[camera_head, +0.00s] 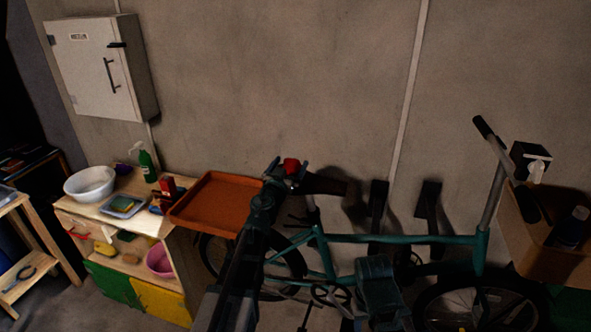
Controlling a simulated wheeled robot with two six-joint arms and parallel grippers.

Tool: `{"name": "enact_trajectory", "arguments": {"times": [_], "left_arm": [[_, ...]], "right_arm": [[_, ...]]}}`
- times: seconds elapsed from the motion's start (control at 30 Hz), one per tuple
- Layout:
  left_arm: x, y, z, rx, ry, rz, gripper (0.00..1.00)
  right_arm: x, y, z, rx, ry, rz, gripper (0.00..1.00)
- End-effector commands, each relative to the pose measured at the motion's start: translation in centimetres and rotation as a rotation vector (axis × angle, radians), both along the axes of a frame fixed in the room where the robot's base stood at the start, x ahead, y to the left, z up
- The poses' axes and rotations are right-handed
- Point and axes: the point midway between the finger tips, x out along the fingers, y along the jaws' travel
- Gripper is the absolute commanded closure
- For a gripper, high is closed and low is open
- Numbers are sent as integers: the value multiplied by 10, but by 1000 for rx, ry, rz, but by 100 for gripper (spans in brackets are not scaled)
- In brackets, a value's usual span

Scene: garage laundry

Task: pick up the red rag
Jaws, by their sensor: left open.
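A small bright red thing (291,165), which looks like the red rag, shows at the tip of my left gripper (289,173). My left gripper is open, with the red thing in line with its fingers. I cannot tell whether they touch it or whether it lies behind them. The bicycle's dark saddle (326,184) is just to the right of it. My left arm reaches up from the bottom of the picture.
A teal bicycle (400,239) stands along the wall. An orange tray (190,212) rests left of my gripper, beside a wooden bench (95,210) with a white bowl (90,184) and a green bottle (147,165).

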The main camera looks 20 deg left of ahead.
Motion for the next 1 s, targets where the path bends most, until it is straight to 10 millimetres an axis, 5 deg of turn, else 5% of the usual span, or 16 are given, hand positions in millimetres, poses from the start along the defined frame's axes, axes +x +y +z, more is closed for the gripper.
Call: {"name": "enact_trajectory", "arguments": {"times": [0.07,0.57,1.0], "left_arm": [[-1,0,0,0,0,0,0],[-1,-1,0,0,0,0,88],[0,-5,16,0,0,0,90]], "right_arm": [[0,0,0,0,0,0,50],[0,0,0,0,0,0,50],[0,0,16,0,0,1,50]]}}
